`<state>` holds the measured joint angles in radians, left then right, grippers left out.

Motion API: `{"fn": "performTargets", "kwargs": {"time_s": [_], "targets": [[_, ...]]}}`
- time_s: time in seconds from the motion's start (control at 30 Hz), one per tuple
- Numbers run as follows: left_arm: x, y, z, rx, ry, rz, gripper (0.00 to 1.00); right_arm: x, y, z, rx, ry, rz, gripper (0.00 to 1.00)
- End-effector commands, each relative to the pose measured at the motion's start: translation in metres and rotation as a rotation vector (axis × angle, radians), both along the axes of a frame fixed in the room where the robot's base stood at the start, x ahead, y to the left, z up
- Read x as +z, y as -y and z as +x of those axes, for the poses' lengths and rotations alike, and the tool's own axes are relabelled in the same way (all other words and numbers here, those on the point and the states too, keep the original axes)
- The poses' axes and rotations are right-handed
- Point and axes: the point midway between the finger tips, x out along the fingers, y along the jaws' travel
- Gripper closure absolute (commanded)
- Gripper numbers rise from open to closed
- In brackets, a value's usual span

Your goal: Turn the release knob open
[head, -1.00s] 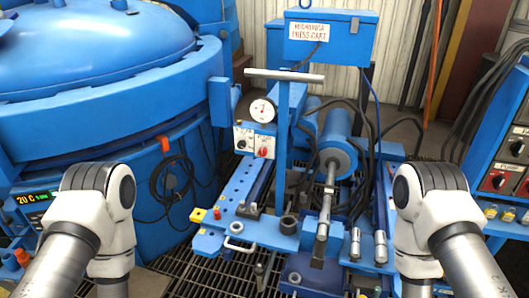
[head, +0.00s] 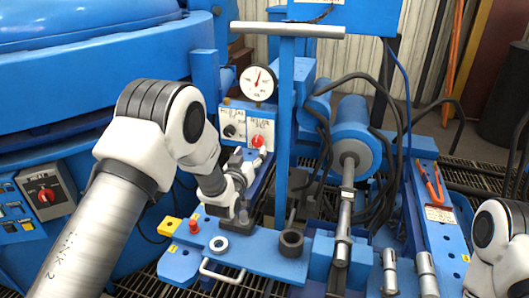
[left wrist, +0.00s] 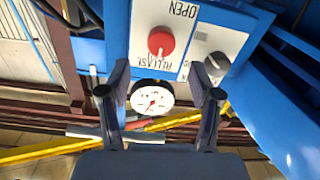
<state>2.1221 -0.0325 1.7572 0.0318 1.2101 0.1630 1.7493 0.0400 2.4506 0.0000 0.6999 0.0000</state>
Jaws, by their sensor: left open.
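The red release knob (head: 258,141) sits on the white panel of the blue press cart, below the dial gauge (head: 258,83). In the left wrist view the knob (left wrist: 161,41) is round with a small pale mark, with lettering reading RELEASE and OPEN beside it. My left gripper (head: 253,163) is just below and in front of the panel. In the left wrist view its two fingers (left wrist: 160,72) are spread apart and empty, with the knob ahead, between their lines. No contact with the knob shows. My right arm shows at the right edge; its gripper is out of view.
A second dark knob (head: 230,130) is left of the red one. The cart's upright post with a grey crossbar (head: 288,29) stands right of the panel. A blue cylinder with a rod (head: 350,150) lies further right. A blue furnace (head: 90,60) fills the left.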

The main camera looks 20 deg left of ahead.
Motion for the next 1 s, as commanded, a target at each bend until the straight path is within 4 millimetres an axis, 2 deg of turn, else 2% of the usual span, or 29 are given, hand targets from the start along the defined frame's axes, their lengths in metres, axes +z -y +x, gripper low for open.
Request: {"fn": "performTargets", "kwargs": {"time_s": [0.13, 0.4, 0.53, 0.73, 0.87, 0.9, 1.0], "targets": [[0.001, 0.000, 0.018, 0.000, 0.001, 0.000, 0.36, 0.000, 0.000, 0.001, 0.000, 0.001, 0.000, 0.30], [0.000, 0.000, 0.067, 0.001, -0.001, 0.001, 0.36, -0.005, 0.000, 0.001, 0.000, 0.002, 0.000, 0.30], [0.000, 0.000, 0.076, 0.000, -0.004, 0.001, 0.36, -0.005, 0.000, 0.001, 0.000, 0.001, 0.000, 0.30], [0.001, 0.000, 0.076, 0.000, -0.004, 0.001, 0.36, -0.005, 0.000, 0.001, 0.000, 0.001, 0.000, 0.30], [0.000, 0.000, 0.076, 0.000, -0.004, 0.000, 0.82, -0.005, 0.000, 0.001, 0.000, 0.001, 0.000, 0.30], [0.000, 0.000, 0.076, 0.000, -0.004, 0.000, 0.96, -0.005, 0.000, 0.001, 0.000, 0.001, 0.000, 0.30], [0.000, 0.000, 0.076, 0.000, -0.004, 0.000, 0.97, -0.005, 0.000, 0.001, 0.000, 0.001, 0.000, 0.30]]}}
